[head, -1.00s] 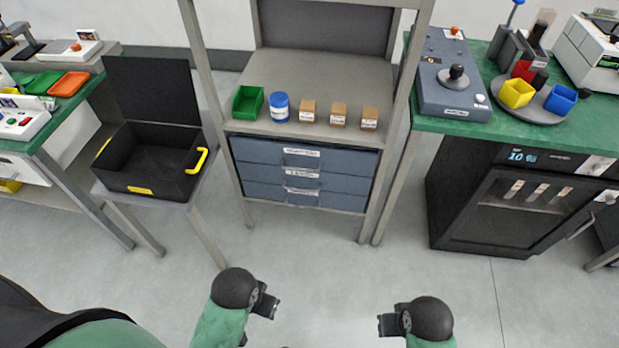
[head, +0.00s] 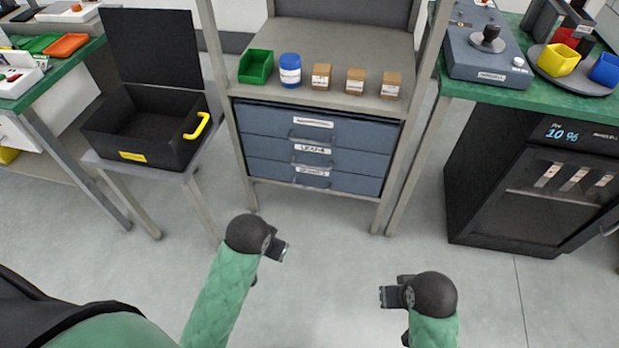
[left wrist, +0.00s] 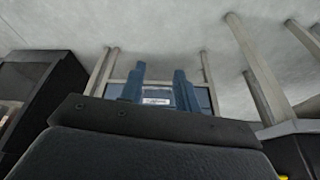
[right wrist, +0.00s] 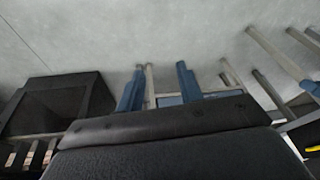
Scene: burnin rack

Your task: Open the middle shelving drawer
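The blue-grey drawer unit (head: 270,140) hangs under the shelf of the middle rack, with three stacked drawers, all shut. The middle drawer (head: 265,152) has a white label and a bar handle (head: 312,160). My left gripper (head: 281,250) is in front of the unit and below it in the picture, apart from it. In the left wrist view its two blue fingers (left wrist: 158,85) stand apart with nothing between them. My right gripper (head: 384,296) is lower and to the right, also away from the drawers. In the right wrist view its fingers (right wrist: 157,85) are apart and empty.
On the shelf (head: 330,50) stand a green bin (head: 256,66), a blue jar (head: 290,70) and three small brown boxes (head: 355,82). An open black case (head: 150,130) is at left. A black oven-like cabinet (head: 560,190) is at right. The floor before the drawers is clear.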

